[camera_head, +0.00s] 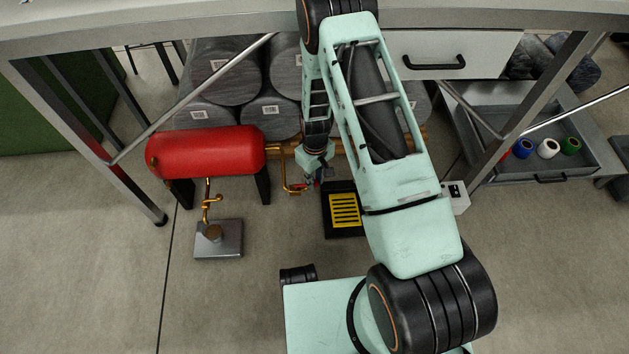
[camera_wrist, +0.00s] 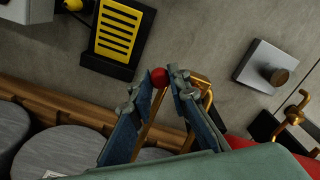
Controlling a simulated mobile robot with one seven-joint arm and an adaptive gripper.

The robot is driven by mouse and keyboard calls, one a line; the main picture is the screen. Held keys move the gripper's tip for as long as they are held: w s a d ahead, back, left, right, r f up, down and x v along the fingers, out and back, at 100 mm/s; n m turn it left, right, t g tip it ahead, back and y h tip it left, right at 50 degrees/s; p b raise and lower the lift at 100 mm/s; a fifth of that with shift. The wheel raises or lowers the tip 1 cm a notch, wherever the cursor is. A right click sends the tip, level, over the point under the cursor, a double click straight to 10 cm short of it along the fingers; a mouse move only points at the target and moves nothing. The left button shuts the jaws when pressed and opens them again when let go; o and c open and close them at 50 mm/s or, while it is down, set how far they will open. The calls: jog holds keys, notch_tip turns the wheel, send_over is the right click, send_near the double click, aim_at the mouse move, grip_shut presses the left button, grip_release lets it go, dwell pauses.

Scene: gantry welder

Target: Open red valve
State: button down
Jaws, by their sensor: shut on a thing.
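The red valve (camera_wrist: 159,77) shows in the wrist view as a small round red knob on brass piping (camera_wrist: 203,92). My gripper (camera_wrist: 162,80) is shut on it, with one finger on each side at the fingertips. In the head view my gripper (camera_head: 312,182) is low beneath the table, at the brass pipe (camera_head: 285,176) right of the red tank (camera_head: 207,152). My arm and the gripper hide most of the valve there, so how far it is turned cannot be told.
A black device with a yellow grille (camera_head: 345,210) stands close to my gripper. A grey block with a brass knob (camera_head: 218,238) sits on the floor at left. Grey cylinders (camera_head: 218,75) are stacked behind. The steel table (camera_head: 150,20) and its legs frame the space.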

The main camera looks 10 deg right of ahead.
jog(key=shift+w+n, duration=0.3)
jog(key=shift+n, duration=0.1)
jog(key=c, duration=1.8)
grip_release()
jog(key=shift+r, duration=0.15)
notch_tip(320, 180, up, 12)
